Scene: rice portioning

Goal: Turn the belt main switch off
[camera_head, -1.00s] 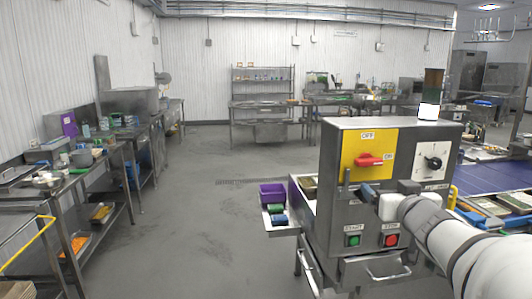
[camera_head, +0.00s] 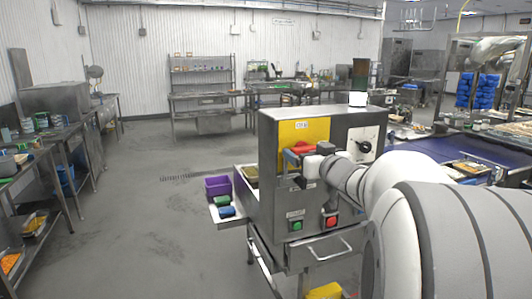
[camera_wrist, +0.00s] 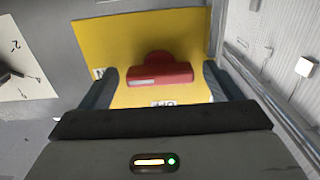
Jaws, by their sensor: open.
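The belt main switch is a red handle (camera_head: 302,147) on a yellow plate (camera_head: 318,130) on the front of a grey metal control box. In the wrist view the red handle (camera_wrist: 160,75) lies crosswise, its pale-marked end pointing left towards the partly hidden ON label (camera_wrist: 98,73). The OFF label (camera_wrist: 163,103) shows below the handle there, and above it in the head view (camera_head: 302,125). My gripper (camera_wrist: 160,86) is open, one finger at each end of the handle with small gaps. In the head view my gripper (camera_head: 293,159) partly covers the handle.
A black rotary knob (camera_head: 364,146) is right of the plate. Green (camera_head: 296,225) and red (camera_head: 331,222) push buttons are below. A purple bin (camera_head: 217,187) stands left of the box. The blue belt (camera_head: 440,148) is to the right; the floor at left is clear.

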